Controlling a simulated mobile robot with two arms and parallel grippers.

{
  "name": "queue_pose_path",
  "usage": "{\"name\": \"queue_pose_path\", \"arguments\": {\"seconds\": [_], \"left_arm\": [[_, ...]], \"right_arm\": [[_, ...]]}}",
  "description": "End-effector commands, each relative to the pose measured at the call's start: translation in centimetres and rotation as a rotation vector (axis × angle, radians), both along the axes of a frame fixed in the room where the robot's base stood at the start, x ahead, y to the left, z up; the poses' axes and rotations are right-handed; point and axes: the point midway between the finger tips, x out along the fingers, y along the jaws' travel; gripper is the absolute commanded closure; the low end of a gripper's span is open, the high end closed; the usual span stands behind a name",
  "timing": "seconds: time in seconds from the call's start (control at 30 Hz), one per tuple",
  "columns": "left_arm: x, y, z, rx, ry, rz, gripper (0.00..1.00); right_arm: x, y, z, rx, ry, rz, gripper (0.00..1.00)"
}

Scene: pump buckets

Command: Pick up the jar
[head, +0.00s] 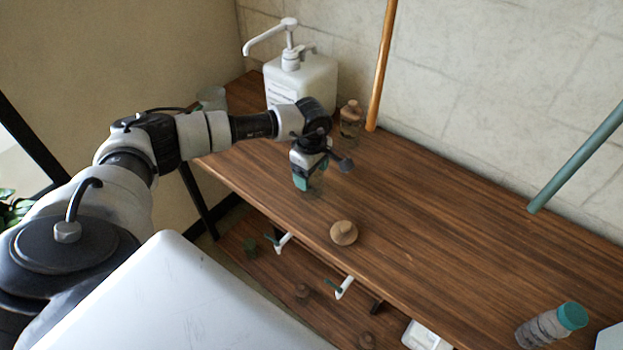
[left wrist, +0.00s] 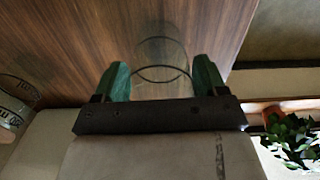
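A clear glass jar shows in the left wrist view (left wrist: 160,52) between the two green fingers of my left gripper (left wrist: 161,78). Its dark rim line spans nearly the whole gap, and I cannot tell whether the fingers press on it. In the head view my left gripper (head: 308,180) points down at the wooden table, left of the middle, and mostly hides this jar. Another glass jar with a brown stopper (head: 350,122) stands behind the gripper. My right gripper is not in view.
A white pump bottle (head: 300,80) and a clear glass (head: 212,97) stand at the back left. A round wooden lid (head: 344,233) lies near the front edge. A teal-capped bottle (head: 552,325) is at the lower right. The table's middle right is clear.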

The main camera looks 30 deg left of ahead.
Motion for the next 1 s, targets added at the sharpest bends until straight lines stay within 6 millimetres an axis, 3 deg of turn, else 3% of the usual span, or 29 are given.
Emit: {"name": "queue_pose_path", "arguments": {"seconds": [0.03, 0.3, 0.67, 0.87, 1.0], "left_arm": [[0.0, 0.0, 0.0, 0.000, 0.000, 0.000, 0.36], [0.1, 0.0, 0.1, 0.000, -0.002, 0.001, 0.74], [0.1, 0.0, 0.8, 0.000, -0.003, 0.001, 0.75], [0.2, 0.0, 3.5, 0.000, -0.007, 0.000, 0.75], [0.2, 0.0, 6.9, -0.001, -0.008, -0.001, 0.75]], "right_arm": [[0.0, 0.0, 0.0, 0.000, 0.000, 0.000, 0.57], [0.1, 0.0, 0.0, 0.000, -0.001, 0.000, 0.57], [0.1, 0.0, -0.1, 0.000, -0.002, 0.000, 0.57], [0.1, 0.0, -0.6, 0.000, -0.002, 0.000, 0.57], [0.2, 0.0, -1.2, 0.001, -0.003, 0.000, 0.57]]}}
